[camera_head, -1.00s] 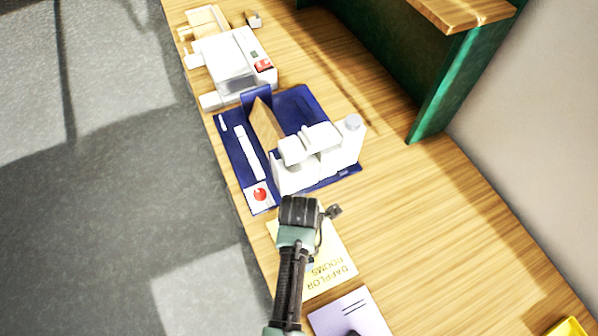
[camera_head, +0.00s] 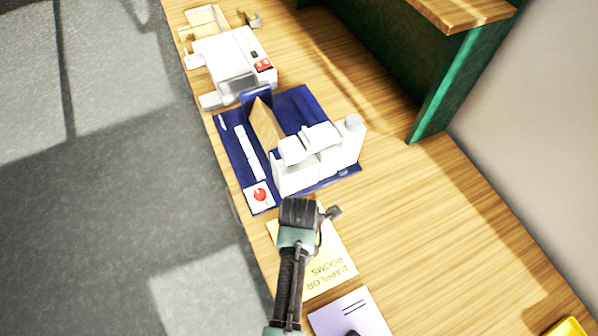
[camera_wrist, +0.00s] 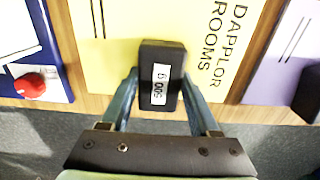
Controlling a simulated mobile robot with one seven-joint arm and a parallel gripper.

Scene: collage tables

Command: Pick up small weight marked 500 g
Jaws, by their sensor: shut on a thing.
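The small weight (camera_wrist: 161,75) is a dark block with a white label reading 500 g, in the middle of the wrist view. My gripper (camera_wrist: 160,92) is shut on it, with one finger on each side. Behind the weight lies a yellow sheet (camera_wrist: 110,60) printed with "DAPPLOR ROOMS". Whether the weight touches the sheet I cannot tell. In the head view my gripper (camera_head: 312,222) is over the upper part of the yellow sheet (camera_head: 335,285), and my wrist hides the weight there.
A blue mat (camera_head: 310,100) with white blocky objects (camera_head: 320,155) and a red knob (camera_head: 259,195) lies just beyond my gripper. A white machine (camera_head: 235,60) stands further back. A lilac sheet (camera_head: 345,315) with a dark object is nearer. The wooden table (camera_head: 450,230) is clear at right.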

